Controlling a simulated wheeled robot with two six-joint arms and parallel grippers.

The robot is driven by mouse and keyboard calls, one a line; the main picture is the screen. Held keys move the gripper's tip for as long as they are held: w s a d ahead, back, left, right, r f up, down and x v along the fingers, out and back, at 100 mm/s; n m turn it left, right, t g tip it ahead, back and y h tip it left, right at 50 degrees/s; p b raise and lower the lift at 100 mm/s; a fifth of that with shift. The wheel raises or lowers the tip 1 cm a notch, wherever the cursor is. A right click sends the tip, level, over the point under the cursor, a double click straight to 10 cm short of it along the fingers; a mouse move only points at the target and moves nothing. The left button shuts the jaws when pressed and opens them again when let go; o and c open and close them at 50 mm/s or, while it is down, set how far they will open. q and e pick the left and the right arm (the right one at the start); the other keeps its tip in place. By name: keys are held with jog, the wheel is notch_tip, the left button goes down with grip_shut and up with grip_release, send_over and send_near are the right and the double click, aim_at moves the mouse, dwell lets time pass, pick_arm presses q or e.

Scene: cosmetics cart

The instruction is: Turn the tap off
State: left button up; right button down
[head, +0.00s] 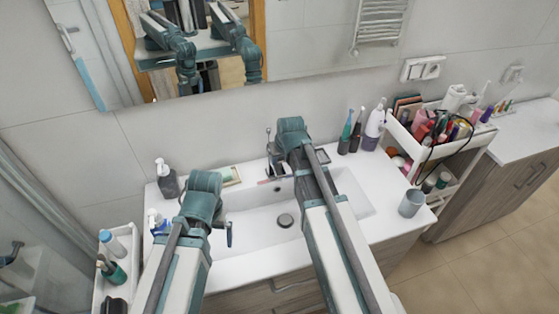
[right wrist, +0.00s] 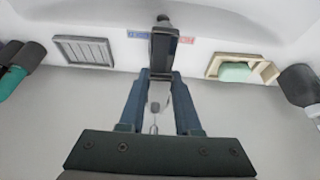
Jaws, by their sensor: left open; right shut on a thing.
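The tap (right wrist: 163,45) is a dark fixture at the back of the white sink (head: 355,195), with a blue and a red mark beside it in the right wrist view. My right gripper (right wrist: 161,74) is shut on the tap's dark lever, as far as the right wrist view shows. In the head view my right arm's wrist hides part of the tap (head: 278,169). My left gripper (head: 229,232) is open and empty over the left part of the sink. Whether water runs cannot be told.
A soap dish (head: 231,175) and a dark soap bottle (head: 167,180) stand left of the tap. A grated tray (right wrist: 84,50) and toothbrushes (head: 345,140) stand right of it in the head view. A full cosmetics cart (head: 480,145) and grey cup (head: 411,203) are further right.

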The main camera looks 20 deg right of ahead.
pick_arm(q)
jog(key=shift+f, duration=0.25)
pick_arm(e)
jog(key=shift+f, duration=0.15)
jog(key=c, duration=0.6)
grip_release()
pick_arm(q)
jog(key=shift+r, duration=0.1)
notch_tip(320, 180, up, 12)
jog(key=p, duration=1.2)
pick_arm(e)
jog(key=v, duration=1.3)
jog(key=shift+s+r, duration=0.2)
jog(key=shift+s, duration=0.1)
jog(key=shift+d, duration=0.1)
